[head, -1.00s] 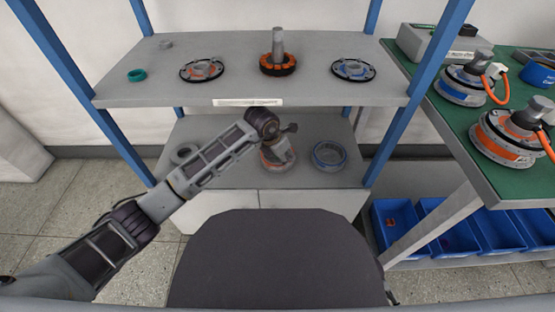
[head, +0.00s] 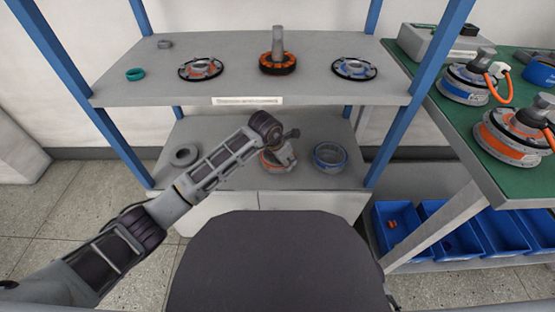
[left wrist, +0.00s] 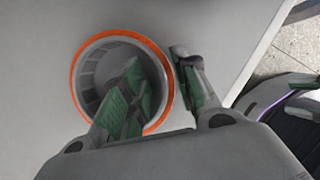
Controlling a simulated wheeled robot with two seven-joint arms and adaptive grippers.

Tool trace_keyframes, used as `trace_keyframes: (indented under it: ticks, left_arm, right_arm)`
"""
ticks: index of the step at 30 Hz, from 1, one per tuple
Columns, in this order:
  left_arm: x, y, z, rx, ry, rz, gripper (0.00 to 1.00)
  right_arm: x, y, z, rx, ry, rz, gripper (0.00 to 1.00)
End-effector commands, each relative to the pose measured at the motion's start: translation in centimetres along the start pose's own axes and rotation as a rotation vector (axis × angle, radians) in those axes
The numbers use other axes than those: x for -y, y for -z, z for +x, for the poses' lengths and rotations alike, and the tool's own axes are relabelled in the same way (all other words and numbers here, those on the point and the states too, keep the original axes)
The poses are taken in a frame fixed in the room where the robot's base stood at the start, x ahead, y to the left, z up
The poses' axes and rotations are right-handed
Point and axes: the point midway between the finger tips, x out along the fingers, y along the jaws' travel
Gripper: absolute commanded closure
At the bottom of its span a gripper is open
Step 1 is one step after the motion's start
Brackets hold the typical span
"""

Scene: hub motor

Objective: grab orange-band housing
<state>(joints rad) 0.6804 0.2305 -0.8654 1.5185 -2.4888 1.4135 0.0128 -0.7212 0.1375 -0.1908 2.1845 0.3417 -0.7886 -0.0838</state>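The orange-band housing (head: 267,162), a grey open ring with an orange band, sits on the lower shelf, partly hidden by my left gripper (head: 284,155). In the left wrist view, the housing (left wrist: 95,72) is seen from above with its orange rim and hollow inside. My left gripper (left wrist: 162,82) is open there. One green-padded finger overlaps the ring's opening, and the other is outside its right side, so the right part of the rim shows between them. I cannot tell whether either finger touches the wall. My right gripper is not in view.
A blue-band housing (head: 330,157) stands close to the right on the lower shelf (head: 226,180), and a grey ring (head: 184,155) lies to the left. The upper shelf (head: 225,60) above holds motor parts. Blue posts flank the shelves. A green-topped table (head: 455,125) is at right.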

Motion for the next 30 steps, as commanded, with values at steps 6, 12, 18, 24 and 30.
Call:
trace_keyframes:
  ticks: [6, 12, 18, 24, 30]
  left_arm:
    - [0.0, 0.0, 0.0, 0.0, 0.0, 0.0, 1.0]
    - [-0.1, -0.1, -0.1, 0.003, -0.002, 0.001, 1.0]
    - [-0.1, -0.1, -0.1, 0.003, -0.001, 0.001, 1.0]
    - [-0.1, -0.2, -0.4, 0.003, -0.002, 0.001, 1.0]
    - [-0.1, -0.6, -1.2, 0.004, -0.003, 0.002, 1.0]
  right_arm:
    - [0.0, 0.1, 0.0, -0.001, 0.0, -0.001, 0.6]
    - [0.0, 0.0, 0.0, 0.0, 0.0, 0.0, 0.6]
    - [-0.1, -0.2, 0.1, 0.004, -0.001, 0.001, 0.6]
    - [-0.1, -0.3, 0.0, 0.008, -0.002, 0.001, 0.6]
    - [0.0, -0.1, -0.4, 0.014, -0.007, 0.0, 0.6]
